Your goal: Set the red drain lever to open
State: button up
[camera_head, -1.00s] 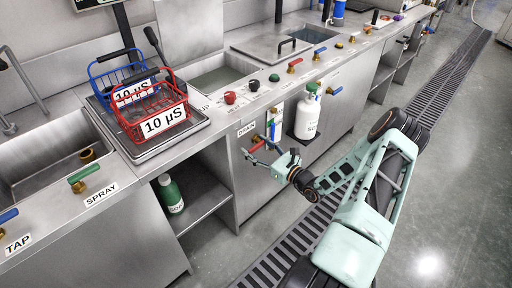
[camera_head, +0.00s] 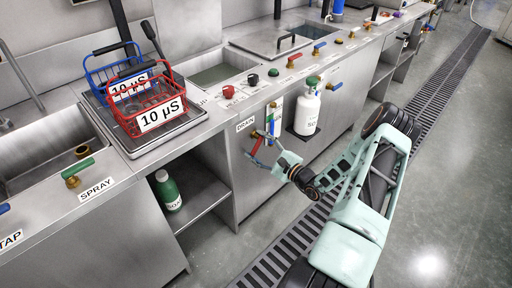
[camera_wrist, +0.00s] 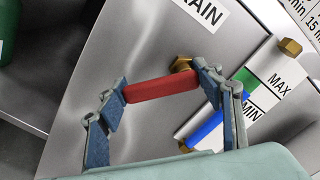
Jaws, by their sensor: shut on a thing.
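The red drain lever (camera_wrist: 160,89) sits on the cabinet front just under the DRAIN label (camera_wrist: 203,8). Its brass pivot (camera_wrist: 181,64) shows beside the right finger in the wrist view. My gripper (camera_wrist: 164,96) is shut on the lever, with one blue-padded finger at its outer end and the other near the pivot end. The fingers hide the lever's ends.
A level gauge with MAX and MIN marks (camera_wrist: 268,85) stands close right of the gripper. A white bottle (camera_head: 306,112) stands on a small shelf beyond it. An open cabinet bay with a green bottle (camera_head: 168,190) lies left. The floor beside the drain grating is clear.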

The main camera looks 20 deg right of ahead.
jog(key=n, duration=0.1)
jog(key=n+b, duration=0.1)
jog(key=n, duration=0.1)
jog(key=d+f+n+b, duration=0.1)
jog(key=shift+w+n, duration=0.15)
jog(key=shift+n, duration=0.15)
jog(key=shift+w+d+n+b, duration=0.1)
jog(key=shift+d+n+b, duration=0.2)
jog(key=shift+n, duration=0.55)
jog(key=shift+w+d+n+b, duration=0.1)
jog(key=shift+n+b, duration=0.3)
jog(key=shift+n, duration=0.45)
jog(key=o, duration=1.7)
jog(key=shift+s, duration=0.1)
jog(key=v, duration=1.2)
jog(key=shift+r, duration=0.15)
